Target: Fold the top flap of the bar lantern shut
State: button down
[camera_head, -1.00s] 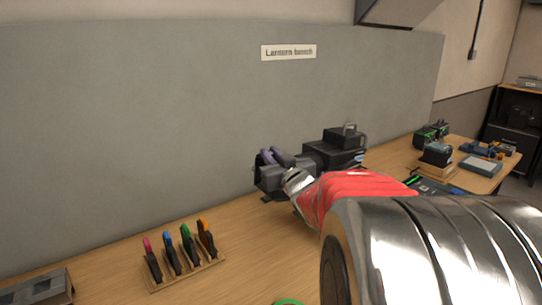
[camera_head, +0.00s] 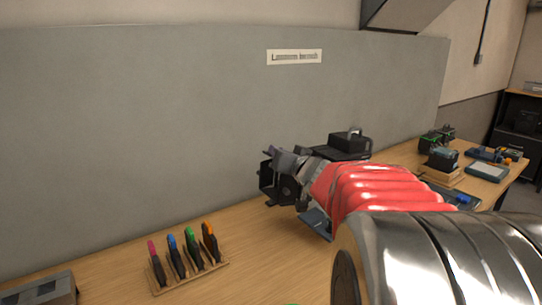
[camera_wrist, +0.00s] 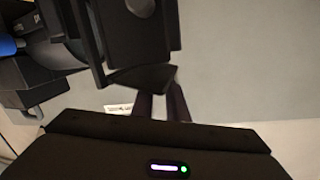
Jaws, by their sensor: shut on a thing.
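The bar lantern (camera_head: 349,143) is a black, boxy lamp with a handle on top, standing on the bench near the grey wall panel. Its front end (camera_head: 267,178) faces left, with dark flap plates around it. My gripper (camera_head: 280,156) is at the upper part of that front end. In the wrist view the lantern's dark housing (camera_wrist: 140,25) fills the top. A dark flap plate (camera_wrist: 143,78) sits at the ends of my gripper's fingers (camera_wrist: 161,100), which are shut on it. My arm hides part of the lantern body, and the flap's exact angle cannot be told.
A wooden rack (camera_head: 190,274) with several coloured-tip tools stands at the front left, beside a grey box (camera_head: 45,290). Battery-like blocks (camera_head: 440,157) and blue devices (camera_head: 487,172) lie at the right end. The bench between rack and lantern is clear.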

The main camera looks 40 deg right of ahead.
jog(key=shift+d+r+m+y, duration=0.25)
jog(key=shift+d+m, duration=0.1)
jog(key=shift+m, duration=0.35)
jog(key=shift+d+r+m+y, duration=0.15)
jog(key=shift+d+m+y, duration=0.15)
jog(key=shift+m, duration=0.4)
jog(key=shift+d+r+m+g+y, duration=0.2)
jog(key=shift+d+m+g, duration=0.35)
jog(key=shift+m, duration=0.65)
jog(key=m, duration=0.1)
jog(key=d+m+y, duration=0.1)
jog(key=m, duration=0.1)
jog(key=shift+d+f+y, duration=0.1)
jog(key=shift+d+y, duration=0.15)
jog(key=shift+d, duration=0.05)
jog(key=shift+d+f+m+y, duration=0.25)
jog(key=shift+d+m+y, duration=0.25)
jog(key=shift+m, duration=0.6)
jog(key=c, duration=1.7)
grip_release()
jog(key=shift+c, duration=0.2)
jog(key=shift+a, duration=0.15)
